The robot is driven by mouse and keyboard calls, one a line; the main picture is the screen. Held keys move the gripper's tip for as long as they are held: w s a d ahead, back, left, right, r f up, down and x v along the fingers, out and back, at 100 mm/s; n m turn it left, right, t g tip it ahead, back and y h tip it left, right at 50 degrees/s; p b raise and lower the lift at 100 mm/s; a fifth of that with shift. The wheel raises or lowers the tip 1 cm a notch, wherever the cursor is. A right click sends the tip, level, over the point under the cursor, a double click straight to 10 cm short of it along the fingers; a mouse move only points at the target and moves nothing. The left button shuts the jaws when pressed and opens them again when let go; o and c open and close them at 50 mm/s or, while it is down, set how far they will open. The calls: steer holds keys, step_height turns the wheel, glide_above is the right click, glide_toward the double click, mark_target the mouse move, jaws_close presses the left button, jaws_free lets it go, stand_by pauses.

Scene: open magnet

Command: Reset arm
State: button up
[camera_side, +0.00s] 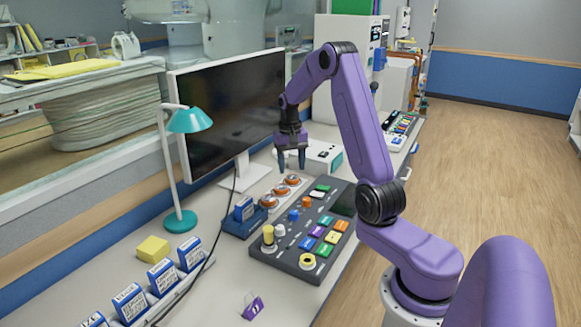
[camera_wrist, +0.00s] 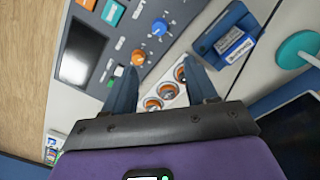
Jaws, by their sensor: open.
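My gripper (camera_side: 291,160) is open and empty. In the side view it hangs pointing down over the desk, in front of the monitor and near the row of round orange-topped buttons (camera_side: 281,190). In the wrist view my gripper (camera_wrist: 163,88) shows its two fingers apart, with the round buttons (camera_wrist: 153,104) visible between and below them. The dark control panel (camera_side: 275,251) with coloured buttons and knobs lies on the desk beside these buttons. My arm is purple and bent above the desk.
A black monitor (camera_side: 230,110) stands behind my gripper. A teal lamp (camera_side: 190,121) stands at the left. A blue holder with a small box (camera_side: 244,208), a yellow block (camera_side: 153,249) and several blue-white boxes (camera_side: 162,276) sit on the desk. A white device (camera_side: 318,154) stands behind the panel.

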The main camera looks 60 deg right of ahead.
steer(key=s+a+r+n, duration=0.3)
steer(key=a+n, duration=0.2)
steer(key=a, duration=0.8)
steer(key=s+a+r+n, duration=0.2)
steer(key=a+n, duration=0.3)
steer(key=a, duration=0.8)
steer(key=s+a+n, duration=0.3)
steer(key=s+n, duration=0.2)
steer(key=s, duration=0.7)
steer(key=s+a+n, duration=0.4)
steer(key=s+n, duration=0.2)
steer(key=s, duration=0.5)
steer(key=shift+s+r+y, duration=0.3)
steer(key=shift+s+r, duration=0.05)
steer(key=shift+r, duration=0.05)
steer(key=shift+w, duration=0.1)
